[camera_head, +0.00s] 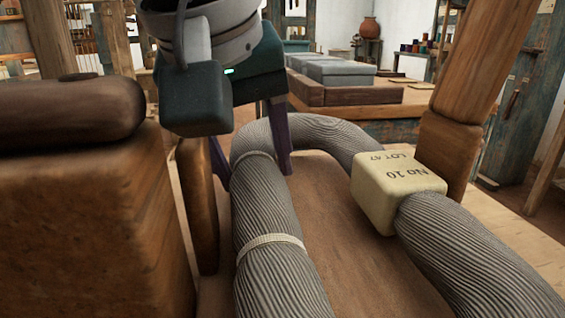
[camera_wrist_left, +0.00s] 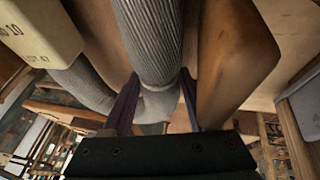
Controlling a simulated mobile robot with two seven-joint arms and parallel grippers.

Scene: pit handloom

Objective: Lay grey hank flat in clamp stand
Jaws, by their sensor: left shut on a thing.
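The grey hank (camera_head: 268,210) is a thick ribbed bundle bent in a U, with pale ties around its left leg and a cream label block (camera_head: 395,185) on its right leg. It lies over a brown board (camera_head: 340,230) between wooden uprights; whether it touches the board all along I cannot tell. My left gripper (camera_head: 255,165) reaches down at the bend, its purple fingers on both sides of the left leg. In the left wrist view the fingers (camera_wrist_left: 156,95) are shut on the hank (camera_wrist_left: 150,40). My right gripper is not in view.
A large wooden block with a rounded dark bar (camera_head: 65,112) stands close at left. A rounded wooden post (camera_head: 199,205) is just left of the hank, and a thick slanting post (camera_head: 470,70) rises at right. Behind is a table with grey blocks (camera_head: 335,70).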

